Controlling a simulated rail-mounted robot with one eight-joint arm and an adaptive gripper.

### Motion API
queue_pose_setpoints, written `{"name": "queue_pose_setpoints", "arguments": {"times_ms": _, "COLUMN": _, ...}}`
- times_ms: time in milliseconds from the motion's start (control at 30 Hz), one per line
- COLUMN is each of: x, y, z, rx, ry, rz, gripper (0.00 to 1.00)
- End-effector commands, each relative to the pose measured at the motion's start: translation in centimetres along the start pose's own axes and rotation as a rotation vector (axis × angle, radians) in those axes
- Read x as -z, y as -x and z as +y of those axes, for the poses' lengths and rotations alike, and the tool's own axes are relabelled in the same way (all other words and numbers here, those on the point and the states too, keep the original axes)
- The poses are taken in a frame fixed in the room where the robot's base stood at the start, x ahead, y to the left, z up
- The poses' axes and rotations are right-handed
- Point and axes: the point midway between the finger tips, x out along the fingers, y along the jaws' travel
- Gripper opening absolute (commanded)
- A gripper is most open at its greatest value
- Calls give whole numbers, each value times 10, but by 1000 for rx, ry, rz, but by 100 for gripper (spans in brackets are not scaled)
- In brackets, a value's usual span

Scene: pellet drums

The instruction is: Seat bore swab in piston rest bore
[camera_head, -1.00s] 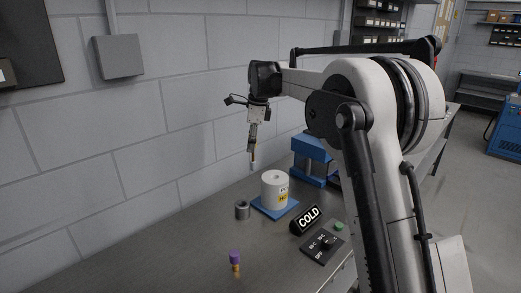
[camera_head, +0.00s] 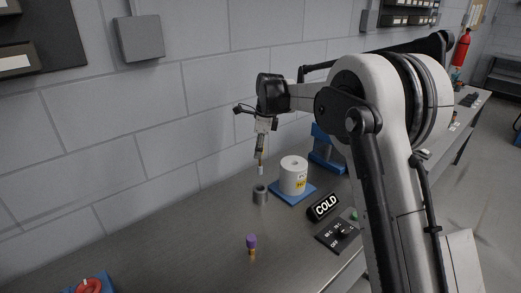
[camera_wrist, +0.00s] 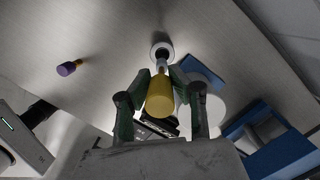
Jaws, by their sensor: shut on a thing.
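My gripper (camera_head: 259,152) points down above the bench, its fingers (camera_wrist: 157,88) shut on the bore swab. The swab's yellow handle (camera_wrist: 160,100) is between the fingers in the wrist view, and its pale tip (camera_head: 261,171) hangs below them. A short grey metal cylinder (camera_head: 260,196), which seems to be the piston rest, stands upright on the bench. It shows in the wrist view as a pale ring (camera_wrist: 154,47) with a dark bore. The tip is just above this cylinder in the head view, with a small gap. The exact alignment with the bore is unclear.
A white labelled cylinder (camera_head: 293,177) stands on a blue plate close to the right. Behind it is a blue stand (camera_head: 325,150). A COLD sign (camera_head: 324,207) and a control panel (camera_head: 338,234) lie to the right. A purple-topped piece (camera_head: 251,242) stands in front; the bench left is largely clear.

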Motion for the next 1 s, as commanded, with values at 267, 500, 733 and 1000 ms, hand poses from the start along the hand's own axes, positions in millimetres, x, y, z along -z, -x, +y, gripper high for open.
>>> {"name": "queue_pose_setpoints", "arguments": {"times_ms": 267, "x": 2, "y": -9, "z": 0, "rx": -1, "ry": 0, "rz": 0, "gripper": 0}}
{"name": "queue_pose_setpoints", "arguments": {"times_ms": 500, "x": 5, "y": -28, "z": 0, "rx": -1, "ry": 0, "rz": 0, "gripper": 0}}
{"name": "queue_pose_setpoints", "arguments": {"times_ms": 733, "x": 8, "y": -47, "z": 0, "rx": -1, "ry": 0, "rz": 0, "gripper": 0}}
{"name": "queue_pose_setpoints", "arguments": {"times_ms": 1000, "x": 9, "y": -58, "z": 0, "rx": -1, "ry": 0, "rz": 0, "gripper": 0}}
